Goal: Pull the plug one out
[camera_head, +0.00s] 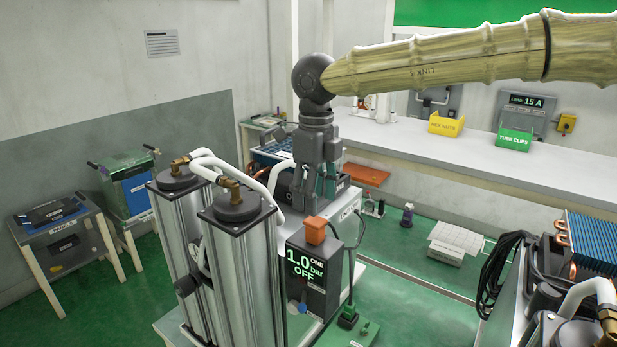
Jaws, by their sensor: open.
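My gripper (313,200) points down in the middle of the head view. Its fingers are apart, and I see nothing between them. It hangs behind and above the dark control box (318,278), whose display reads "ONE 1.0 bar OFF". An orange block (316,229) sits on top of that box, just below and in front of the fingertips; I cannot tell the exact gap. A dark green plug (348,314) stands upright at the right of the box, low down, with a black cable rising from it. It appears seated in a green base (362,335). My gripper is well above and apart from it.
Two tall metal columns (243,285) with white hoses and brass fittings stand left of the box. Another unit with black cables (500,270) stands at the right. A long bench (400,140) with yellow and green bins runs along the back.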

